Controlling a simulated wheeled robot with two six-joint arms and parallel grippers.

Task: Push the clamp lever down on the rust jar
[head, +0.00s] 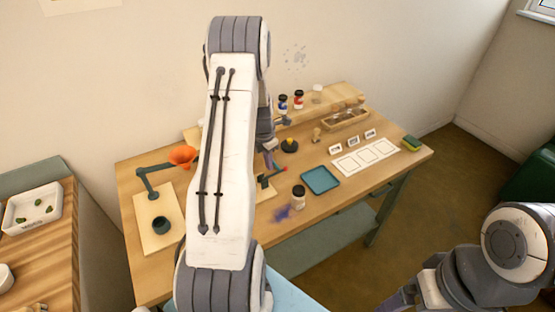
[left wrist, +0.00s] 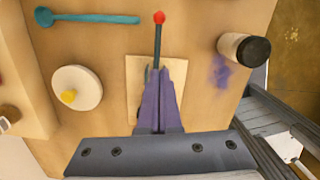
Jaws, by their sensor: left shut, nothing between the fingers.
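The clamp lever is a dark rod with a red ball tip (left wrist: 159,18); its red tip also shows in the head view (head: 284,169), slanting up to the right. The lever's clamp sits on a pale wooden board (left wrist: 134,75), mostly hidden by my left gripper. My left gripper (left wrist: 160,128) has its purple fingers shut and empty, over the board and beside the lever's lower end; whether they touch is unclear. A black-lidded jar (left wrist: 243,48) stands apart to the right, also in the head view (head: 298,192). I cannot identify the rust jar. My right gripper (head: 402,297) is partly cut off at bottom right.
A purple smear (left wrist: 220,71) lies near the jar. A blue tray (head: 320,180), white cards (head: 366,157) and an orange lamp (head: 182,156) are on the table.

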